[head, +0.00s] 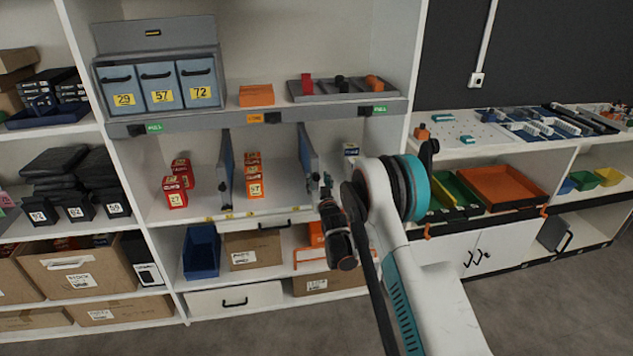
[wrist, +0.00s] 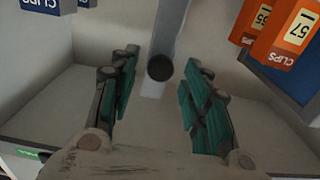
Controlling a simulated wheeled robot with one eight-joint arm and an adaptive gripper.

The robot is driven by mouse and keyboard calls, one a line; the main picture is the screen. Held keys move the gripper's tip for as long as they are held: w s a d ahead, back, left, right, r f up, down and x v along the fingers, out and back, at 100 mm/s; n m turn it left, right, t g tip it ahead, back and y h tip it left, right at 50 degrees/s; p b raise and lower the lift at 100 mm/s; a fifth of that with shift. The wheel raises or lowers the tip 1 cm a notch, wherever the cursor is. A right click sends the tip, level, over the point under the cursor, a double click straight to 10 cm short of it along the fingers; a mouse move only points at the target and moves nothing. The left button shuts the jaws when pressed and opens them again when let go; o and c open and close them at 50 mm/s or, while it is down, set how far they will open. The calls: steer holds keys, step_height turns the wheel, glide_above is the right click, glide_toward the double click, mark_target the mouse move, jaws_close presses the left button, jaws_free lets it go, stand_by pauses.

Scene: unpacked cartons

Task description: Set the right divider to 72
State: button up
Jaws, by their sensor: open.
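The right divider (head: 307,158) is an upright blue-grey panel on the middle shelf, right of the orange boxes. In the wrist view, a grey bar with a dark round end (wrist: 160,67), apparently this divider's front edge and knob, lies between my fingers. My gripper (head: 327,187) is at the shelf front, just right of the divider in the head view. In the wrist view my gripper (wrist: 158,80) is open, with a gap on both sides of the knob. A bin marked 72 (head: 199,80) stands on the shelf above. Small yellow marks (head: 228,216) line the shelf edge; their numbers are unreadable.
The left divider (head: 226,168) stands left of the orange boxes (head: 254,183), marked 57. A blue clips box (head: 351,149) stands right of the right divider. Red boxes (head: 176,190) stand at the left. The shelf is bare between the right divider and blue box.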

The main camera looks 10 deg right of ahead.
mark_target(317, 178)
steer(key=shift+w+b, duration=0.3)
steer(key=shift+w, duration=1.2)
